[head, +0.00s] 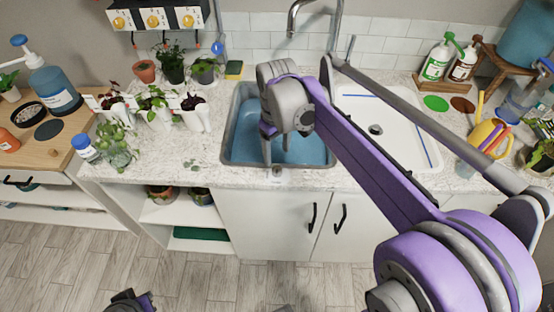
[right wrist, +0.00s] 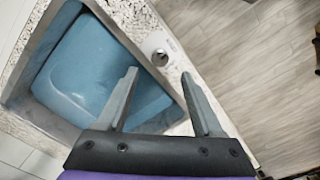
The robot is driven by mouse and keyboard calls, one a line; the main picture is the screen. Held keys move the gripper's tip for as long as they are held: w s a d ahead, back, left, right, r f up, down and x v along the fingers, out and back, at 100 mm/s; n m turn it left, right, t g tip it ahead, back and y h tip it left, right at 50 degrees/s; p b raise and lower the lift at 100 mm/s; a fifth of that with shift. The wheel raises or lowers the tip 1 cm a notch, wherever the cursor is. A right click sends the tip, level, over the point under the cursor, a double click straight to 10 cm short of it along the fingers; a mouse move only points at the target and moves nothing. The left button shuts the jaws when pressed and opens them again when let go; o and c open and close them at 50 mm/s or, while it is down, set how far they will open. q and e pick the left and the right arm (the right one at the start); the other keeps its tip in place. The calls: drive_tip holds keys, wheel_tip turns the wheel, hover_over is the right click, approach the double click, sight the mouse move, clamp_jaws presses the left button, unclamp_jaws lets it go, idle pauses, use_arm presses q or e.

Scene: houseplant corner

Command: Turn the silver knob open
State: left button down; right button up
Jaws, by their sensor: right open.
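The silver knob (head: 278,171) is small and round and sits on the counter's front edge, just in front of the blue sink basin. In the right wrist view the knob (right wrist: 160,57) shows as a pale disc with a dark spot at its middle. My right gripper (head: 277,153) is over the front of the basin, just behind the knob in the picture. Its two fingers (right wrist: 160,73) are apart with nothing between them, and the knob shows beyond the gap, apart from the tips. My left gripper (head: 131,302) shows only partly at the bottom edge; its fingers are unclear.
The blue sink basin (head: 240,150) lies under my right gripper, with a white drainer basin (head: 400,125) to its right. A faucet (head: 293,18) stands behind. Potted plants (head: 155,108) stand on the counter at left. A panel with yellow knobs (head: 153,21) hangs on the wall.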

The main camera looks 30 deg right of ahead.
wheel_tip(320, 180, up, 4)
drive_tip(key=shift+f, duration=0.1)
idle(0.5)
drive_tip(key=s+a+f+m+t+p, duration=0.1)
drive_tip(key=s+a+f+t, duration=0.1)
drive_tip(key=s+f, duration=0.3)
drive_tip(key=s+a+f+m+t, duration=0.1)
drive_tip(key=s+a+f+t, duration=0.2)
drive_tip(key=s, duration=0.7)
wheel_tip(320, 180, down, 2)
drive_tip(key=shift+a+f+m+p, duration=0.15)
drive_tip(key=shift+a+m+p, duration=0.25)
drive_tip(key=shift+a, duration=0.4)
